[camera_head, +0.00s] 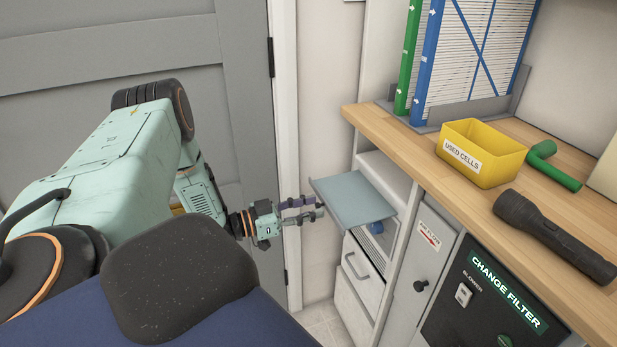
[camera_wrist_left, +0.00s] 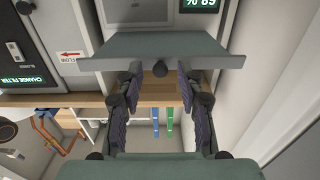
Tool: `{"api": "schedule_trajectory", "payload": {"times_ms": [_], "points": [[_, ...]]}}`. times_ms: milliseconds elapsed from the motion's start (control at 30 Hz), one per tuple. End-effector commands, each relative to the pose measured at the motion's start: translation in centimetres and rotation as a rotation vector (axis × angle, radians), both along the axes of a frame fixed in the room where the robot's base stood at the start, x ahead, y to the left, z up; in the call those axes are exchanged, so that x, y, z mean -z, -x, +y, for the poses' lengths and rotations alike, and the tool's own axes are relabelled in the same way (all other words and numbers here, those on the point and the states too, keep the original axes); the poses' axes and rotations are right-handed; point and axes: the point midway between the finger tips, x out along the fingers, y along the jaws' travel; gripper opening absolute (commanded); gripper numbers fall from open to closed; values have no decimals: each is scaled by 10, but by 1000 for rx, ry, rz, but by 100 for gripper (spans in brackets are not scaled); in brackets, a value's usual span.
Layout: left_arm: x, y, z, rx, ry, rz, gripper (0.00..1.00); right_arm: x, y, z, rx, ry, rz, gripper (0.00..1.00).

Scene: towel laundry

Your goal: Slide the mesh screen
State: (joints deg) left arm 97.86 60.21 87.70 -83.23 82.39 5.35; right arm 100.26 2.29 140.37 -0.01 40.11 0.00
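A flat grey-blue panel (camera_head: 353,196), which looks like the mesh screen, sticks out from an opening in the cabinet under the counter. I cannot make out any mesh on it. My left gripper (camera_head: 319,207) is beside the panel's outer edge. My right gripper is out of view.
A white drawer (camera_head: 362,270) with a handle is below the panel. The wooden counter (camera_head: 400,148) carries a yellow bin (camera_head: 481,152), a black flashlight (camera_head: 555,235), a green pipe (camera_head: 552,167) and framed filters. A grey door (camera_head: 120,60) stands at left.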

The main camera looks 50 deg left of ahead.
Motion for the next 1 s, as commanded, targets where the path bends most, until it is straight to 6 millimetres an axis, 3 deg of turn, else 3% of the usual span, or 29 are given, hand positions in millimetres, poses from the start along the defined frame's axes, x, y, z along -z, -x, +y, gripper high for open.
{"api": "schedule_trajectory", "payload": {"times_ms": [333, 700, 1000], "points": [[-1, 6, 4, -3, 1, -2, 38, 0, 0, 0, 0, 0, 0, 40], [-1, 51, 22, -6, 2, -4, 38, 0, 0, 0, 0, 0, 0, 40], [-1, 68, 28, -1, 1, -2, 38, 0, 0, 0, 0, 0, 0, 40]]}}
